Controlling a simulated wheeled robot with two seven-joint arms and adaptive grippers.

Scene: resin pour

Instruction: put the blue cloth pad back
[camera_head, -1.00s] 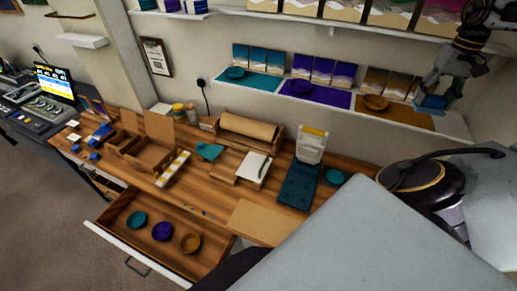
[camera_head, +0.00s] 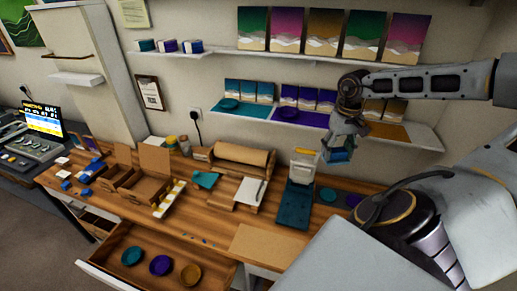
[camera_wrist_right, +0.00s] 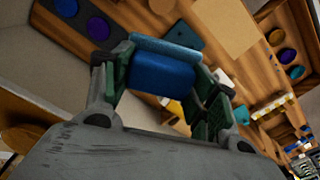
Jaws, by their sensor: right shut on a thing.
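The blue cloth pad (camera_head: 341,154) is in my right gripper (camera_head: 344,146), held in the air in front of the lower wall shelf and above the right part of the wooden worktable (camera_head: 215,222). In the right wrist view the blue pad (camera_wrist_right: 162,72) sits between the two green-lined fingers of my right gripper (camera_wrist_right: 165,78), which are shut on it. A lighter blue strip shows along its far edge. My left gripper is in neither view.
The lower shelf (camera_head: 424,138) carries coloured mats, bowls and picture panels. An open drawer (camera_head: 212,277) holds three bowls. A brown board (camera_head: 268,243) lies on the table's front.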

